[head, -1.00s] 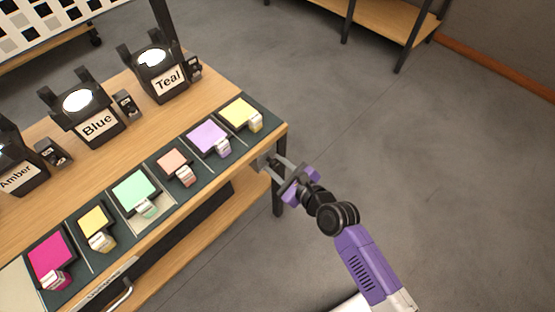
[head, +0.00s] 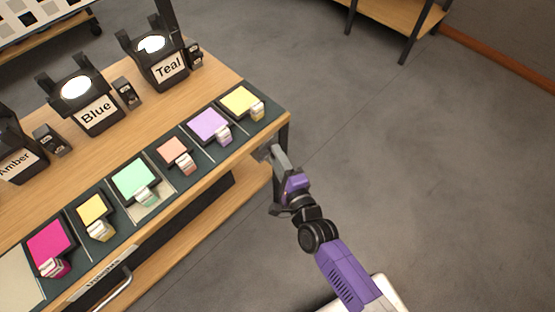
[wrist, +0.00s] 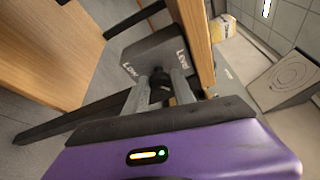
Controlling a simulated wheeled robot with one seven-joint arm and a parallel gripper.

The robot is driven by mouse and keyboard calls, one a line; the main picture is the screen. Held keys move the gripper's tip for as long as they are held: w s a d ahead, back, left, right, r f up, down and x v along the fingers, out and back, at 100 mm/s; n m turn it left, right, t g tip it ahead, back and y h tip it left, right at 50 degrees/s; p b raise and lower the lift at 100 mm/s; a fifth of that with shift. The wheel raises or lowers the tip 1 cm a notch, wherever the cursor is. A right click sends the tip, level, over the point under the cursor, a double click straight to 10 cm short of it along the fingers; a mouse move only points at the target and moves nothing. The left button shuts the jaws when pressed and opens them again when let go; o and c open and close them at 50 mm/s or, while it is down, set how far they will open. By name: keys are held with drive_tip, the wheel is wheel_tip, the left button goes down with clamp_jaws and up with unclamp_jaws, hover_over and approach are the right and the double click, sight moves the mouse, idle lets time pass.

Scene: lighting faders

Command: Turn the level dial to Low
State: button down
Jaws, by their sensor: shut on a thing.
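The level dial shows in the wrist view as a dark knob (wrist: 158,77) on a grey housing (wrist: 150,48) fixed by the wooden table edge. The housing carries the words "Level" and "Low"; "Low" lies to the left of the knob in that view. My gripper (wrist: 165,84) is shut on the knob, one finger on each side, and the fingers hide part of it. Which mark the dial points to cannot be told. In the head view my gripper (head: 272,153) is at the table's right front corner, where the arm hides the dial.
The wooden table (head: 190,87) bears a row of colored fader panels, including a yellow one (head: 241,101) nearest my gripper. Lamps labelled Teal (head: 170,67), Blue (head: 96,109) and Amber (head: 16,164) stand behind. The floor right of the table is clear; a shelf (head: 395,15) stands farther back.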

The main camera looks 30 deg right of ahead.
drive_tip(key=shift+w+d+f+m+g+y+b, duration=0.1)
drive_tip(key=shift+d+m+g+y+b, duration=0.35)
drive_tip(key=shift+m+y+b, duration=2.55)
drive_tip(key=shift+w+d+r+m+g+y, duration=0.1)
drive_tip(key=shift+m+g+y, duration=0.95)
drive_tip(key=shift+m, duration=4.2)
drive_tip(key=shift+w+d+f+m+g+y+b, duration=0.1)
drive_tip(key=shift+d+m+g+y+b, duration=0.15)
drive_tip(key=shift+m+y+b, duration=2.85)
drive_tip(key=m+h+p, duration=0.1)
drive_tip(key=p, duration=0.2)
drive_tip(key=shift+f+m, duration=0.1)
drive_tip(key=shift+m, duration=0.25)
drive_tip(key=c, duration=1.1)
unclamp_jaws()
